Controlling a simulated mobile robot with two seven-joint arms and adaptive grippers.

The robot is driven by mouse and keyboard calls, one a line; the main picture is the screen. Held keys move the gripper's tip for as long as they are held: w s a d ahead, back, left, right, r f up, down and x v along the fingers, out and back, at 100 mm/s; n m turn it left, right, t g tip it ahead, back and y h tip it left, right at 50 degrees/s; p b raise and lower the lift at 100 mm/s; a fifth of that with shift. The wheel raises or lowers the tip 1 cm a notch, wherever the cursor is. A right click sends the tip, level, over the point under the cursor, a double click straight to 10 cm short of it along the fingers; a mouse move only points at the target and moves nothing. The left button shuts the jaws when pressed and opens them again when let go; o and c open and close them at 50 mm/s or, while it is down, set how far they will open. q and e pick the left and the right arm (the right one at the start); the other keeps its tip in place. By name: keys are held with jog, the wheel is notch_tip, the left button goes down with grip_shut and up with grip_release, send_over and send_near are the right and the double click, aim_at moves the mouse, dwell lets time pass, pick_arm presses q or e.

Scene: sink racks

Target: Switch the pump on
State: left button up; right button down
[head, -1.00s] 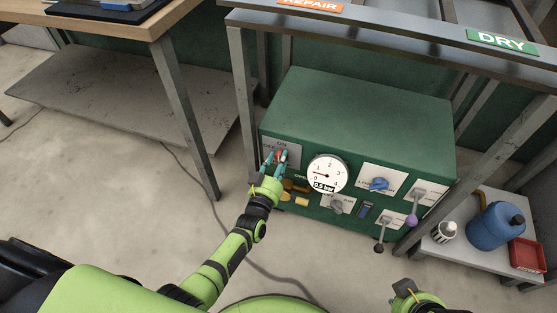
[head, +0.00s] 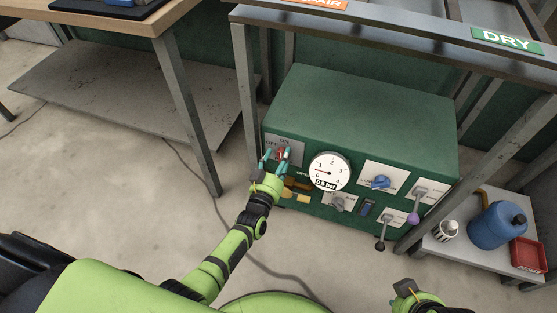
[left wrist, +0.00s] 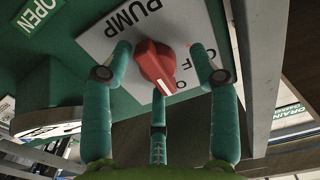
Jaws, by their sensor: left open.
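The pump switch is a red rotary knob (left wrist: 156,66) on a light plate (left wrist: 98,47) marked PUMP, with OFF and ON lettering beside it. In the head view the plate is at the upper left of the green panel's front (head: 298,220). My left gripper (head: 275,158) is open in front of the knob. In the left wrist view its teal fingers (left wrist: 160,75) stand on both sides of the knob and below it; contact cannot be told. My right gripper (head: 405,288) shows only partly at the bottom right, and its jaws cannot be made out.
A blue knob (head: 381,182), a purple-tipped lever (head: 413,218) and a black-tipped lever (head: 380,245) are farther right. A frame leg (head: 243,95) stands close left. A blue jug (head: 497,225) stands on a low shelf.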

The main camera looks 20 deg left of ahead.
pick_arm(q)
jog(key=s, duration=1.2)
jog(key=shift+a, duration=0.25)
